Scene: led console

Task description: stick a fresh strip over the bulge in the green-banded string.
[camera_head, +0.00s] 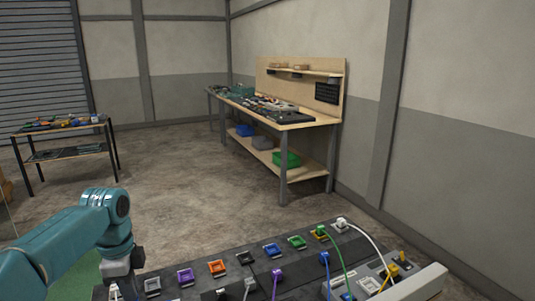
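The dark console (235,286) runs along the bottom of the view, cut off by the lower edge. It carries a row of coloured square sockets, among them a green one (297,242), an orange one (217,268) and a purple one (186,277). A green cable (338,255) and a white cable (370,240) run from its far right end. I cannot make out a green-banded string, a bulge or a fresh strip. My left gripper (124,286) points down at the console's left end, partly cut off; its opening is unclear. My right gripper is out of view.
A grey box (372,284) with a yellow plug (393,269) sits at the console's right. A wooden workbench (300,126) with bins stands at the back wall. A small dark table (60,128) with loose items stands at the left. The concrete floor between is clear.

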